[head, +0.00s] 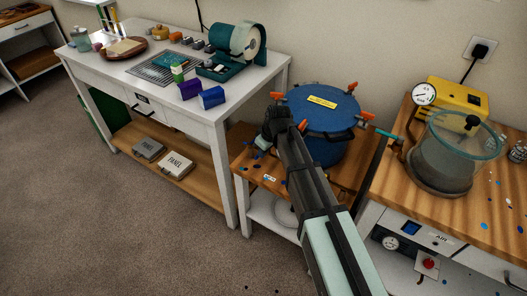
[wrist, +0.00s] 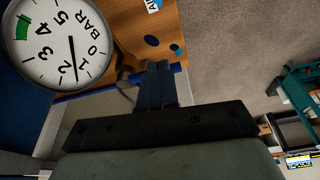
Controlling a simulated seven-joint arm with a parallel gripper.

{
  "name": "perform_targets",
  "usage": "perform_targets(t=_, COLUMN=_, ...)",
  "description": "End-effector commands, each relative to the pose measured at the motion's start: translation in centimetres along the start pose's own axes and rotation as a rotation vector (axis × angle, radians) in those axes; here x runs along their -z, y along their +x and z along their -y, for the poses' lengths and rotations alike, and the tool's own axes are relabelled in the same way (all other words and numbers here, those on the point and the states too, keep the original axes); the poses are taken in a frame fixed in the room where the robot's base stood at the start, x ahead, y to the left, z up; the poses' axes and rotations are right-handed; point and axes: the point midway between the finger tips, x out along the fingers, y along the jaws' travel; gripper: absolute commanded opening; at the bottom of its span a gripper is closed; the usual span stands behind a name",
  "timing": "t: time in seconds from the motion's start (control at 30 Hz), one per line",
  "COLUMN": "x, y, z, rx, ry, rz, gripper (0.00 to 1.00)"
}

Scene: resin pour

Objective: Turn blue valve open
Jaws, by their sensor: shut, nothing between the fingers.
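My gripper (head: 274,124) is at the left side of the blue pressure pot (head: 330,148) in the head view. In the wrist view its fingers (wrist: 157,76) are together with nothing between them. A blue bar (wrist: 180,68), which looks like the blue valve's handle, shows at the fingertips there. The fingers hide part of it, and I cannot tell whether they touch it. In the head view my gripper hides the valve. A round pressure gauge (wrist: 50,42) is at the left of the wrist view, its needle between 1 and 2 bar.
The pot stands on a low wooden stand (head: 249,160), with orange clamps around its lid. To the right, a wooden bench (head: 475,207) holds a clear chamber (head: 445,160) and a yellow pump (head: 460,97). A white table (head: 220,105) with tools stands left. Floor is clear at lower left.

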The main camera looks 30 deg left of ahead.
Motion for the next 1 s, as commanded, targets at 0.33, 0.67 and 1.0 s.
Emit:
perform_targets(t=0.33, x=0.3, y=0.1, z=0.2, rx=-0.015, ry=0.049, rz=-0.001, gripper=0.00)
perform_targets(t=0.67, x=0.9, y=0.3, z=0.5, rx=-0.047, ry=0.153, rz=0.000, gripper=0.00)
perform_targets(t=1.0, x=2.2, y=0.7, z=0.7, rx=-0.112, ry=0.362, rz=0.000, gripper=0.00)
